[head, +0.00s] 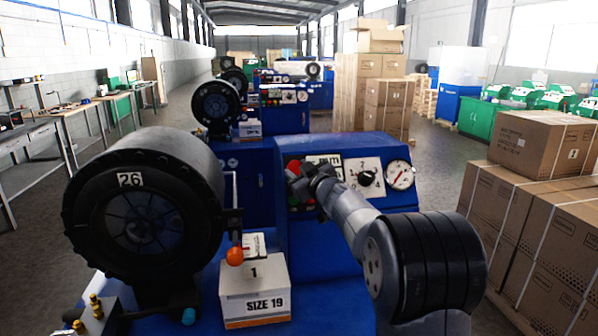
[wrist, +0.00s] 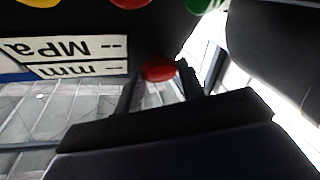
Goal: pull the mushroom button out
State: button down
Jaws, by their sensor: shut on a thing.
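The mushroom button (wrist: 158,70) is a round red cap on the dark panel, seen upside down in the wrist view. My gripper (wrist: 157,82) has one finger on each side of the cap and is shut on it. In the head view my gripper (head: 300,182) is at the left part of the blue machine's control panel (head: 345,172). There the gripper hides much of the button area, and I cannot make out the cap clearly. How far the button stands out from the panel cannot be told.
The panel also has a mm/MPa display (wrist: 65,55), a numbered dial (head: 367,178) and a pressure gauge (head: 400,175). A large black roll marked 26 (head: 145,205) and a SIZE 19 box (head: 255,290) stand at the left. Stacked cartons (head: 545,215) are at the right.

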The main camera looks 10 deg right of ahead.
jog(key=shift+s+r+p, duration=0.35)
jog(key=shift+s+p, duration=0.1)
jog(key=shift+p, duration=0.2)
jog(key=shift+f, duration=0.1)
jog(key=c, duration=1.4)
grip_release()
jog(key=o, duration=0.3)
jog(key=shift+s, duration=0.1)
jog(key=shift+o, duration=1)
jog(key=b+v, duration=0.1)
jog(key=v, duration=0.9)
jog(key=shift+s+b, duration=0.35)
jog(key=shift+s, duration=0.05)
jog(key=shift+w, duration=0.1)
